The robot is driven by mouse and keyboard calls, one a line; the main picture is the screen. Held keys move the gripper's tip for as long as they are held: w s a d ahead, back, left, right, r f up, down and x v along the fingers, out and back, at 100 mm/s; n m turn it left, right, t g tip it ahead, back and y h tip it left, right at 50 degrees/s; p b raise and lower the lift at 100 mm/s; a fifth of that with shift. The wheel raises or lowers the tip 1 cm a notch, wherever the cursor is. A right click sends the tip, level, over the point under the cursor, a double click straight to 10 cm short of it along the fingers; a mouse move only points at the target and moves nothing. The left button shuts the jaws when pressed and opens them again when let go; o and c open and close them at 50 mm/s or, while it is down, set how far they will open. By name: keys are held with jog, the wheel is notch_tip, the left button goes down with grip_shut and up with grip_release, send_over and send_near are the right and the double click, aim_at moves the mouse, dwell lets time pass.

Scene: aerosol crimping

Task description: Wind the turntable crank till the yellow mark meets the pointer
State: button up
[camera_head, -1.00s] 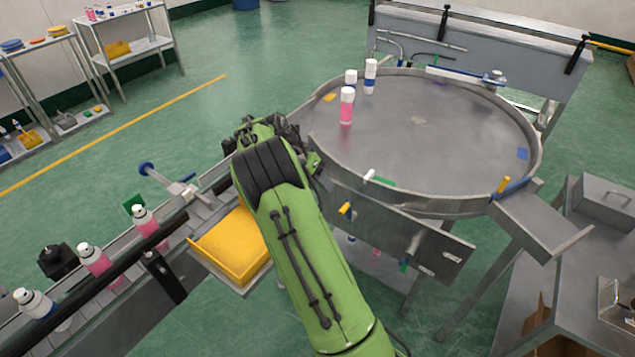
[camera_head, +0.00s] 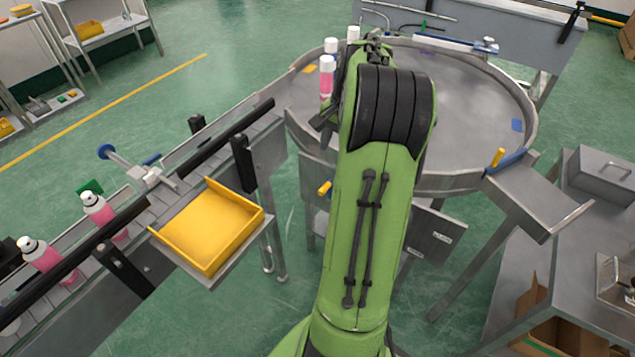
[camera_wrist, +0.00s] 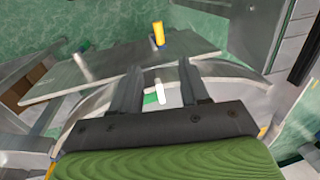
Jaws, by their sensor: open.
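The round grey turntable (camera_head: 470,95) stands behind my arm, with a yellow-orange mark (camera_head: 309,69) at its left rim. A yellow-handled crank (camera_head: 325,188) sticks out of the front panel, and its yellow handle (camera_wrist: 158,33) shows in the wrist view beyond my fingertips. A white pointer (camera_wrist: 159,88) lies beside a green mark (camera_wrist: 150,99) on the front rim, seen between my fingers. The yellow mark is well away from the pointer. My gripper (camera_wrist: 160,68) is open and empty, apart from the handle.
Several spray cans (camera_head: 327,78) stand on the turntable's left side. A conveyor (camera_head: 160,185) with pink cans and a yellow tray (camera_head: 210,225) are at left. A chute with a yellow-handled blue gate (camera_head: 505,160) is at right. A blue mark (camera_head: 517,125) sits on the right rim.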

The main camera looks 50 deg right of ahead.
aim_at(325, 186)
jog(key=f+b, duration=0.1)
jog(key=f, duration=0.3)
jog(key=w+f+b, duration=0.1)
jog(key=f, duration=0.4)
jog(key=w+f+b, duration=0.1)
jog(key=f, duration=0.4)
jog(key=shift+w+f, duration=0.2)
jog(key=shift+f, duration=0.05)
grip_shut()
